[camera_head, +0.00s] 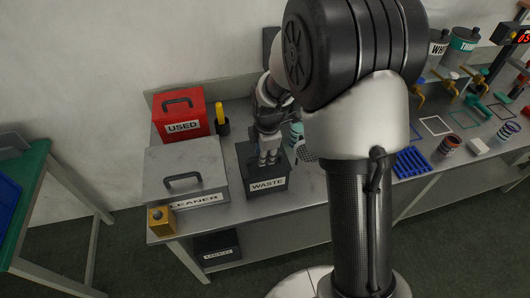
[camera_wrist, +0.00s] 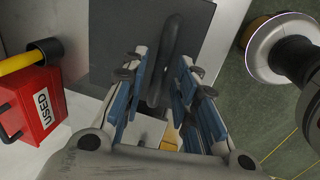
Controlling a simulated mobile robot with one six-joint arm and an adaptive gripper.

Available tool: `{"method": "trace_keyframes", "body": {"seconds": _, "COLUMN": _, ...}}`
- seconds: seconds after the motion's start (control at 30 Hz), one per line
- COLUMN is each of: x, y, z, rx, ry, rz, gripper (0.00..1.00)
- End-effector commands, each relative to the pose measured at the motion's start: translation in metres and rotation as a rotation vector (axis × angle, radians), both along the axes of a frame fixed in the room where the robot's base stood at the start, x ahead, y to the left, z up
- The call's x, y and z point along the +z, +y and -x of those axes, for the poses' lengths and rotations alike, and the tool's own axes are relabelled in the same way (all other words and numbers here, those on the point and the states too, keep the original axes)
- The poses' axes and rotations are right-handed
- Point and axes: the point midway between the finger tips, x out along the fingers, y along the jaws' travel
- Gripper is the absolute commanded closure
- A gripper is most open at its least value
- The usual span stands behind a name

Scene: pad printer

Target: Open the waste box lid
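The waste box (camera_head: 267,186) is a dark box with a white WASTE label, standing on the bench. Its dark lid looks shut and also shows in the wrist view (camera_wrist: 112,45). A dark loop handle (camera_wrist: 168,55) stands up from the lid. My gripper (camera_head: 268,160) points down over the lid. In the wrist view my gripper (camera_wrist: 165,72) is open, with its blue-padded fingers on either side of the handle. Narrow gaps show beside the handle, and I see no firm contact. The handle is hidden by the gripper in the head view.
The red USED box (camera_head: 180,113) and the grey CLEANER box (camera_head: 186,170) stand to the left, both with lid handles. A black cup with a yellow item (camera_head: 222,122) is behind. A small yellow block (camera_head: 161,221) sits at the front left corner.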

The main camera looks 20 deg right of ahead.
Motion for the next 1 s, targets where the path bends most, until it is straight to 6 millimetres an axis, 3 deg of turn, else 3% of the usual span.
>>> {"method": "trace_keyframes", "body": {"seconds": 0.37, "x": 0.0002, "y": 0.0000, "z": 0.0001, "rx": 0.000, "ry": 0.000, "rz": 0.000, "gripper": 1.00}}
{"method": "trace_keyframes", "body": {"seconds": 1.0, "x": 0.0033, "y": 0.0000, "z": 0.0008, "rx": 0.000, "ry": 0.013, "rz": 0.000, "gripper": 1.00}}
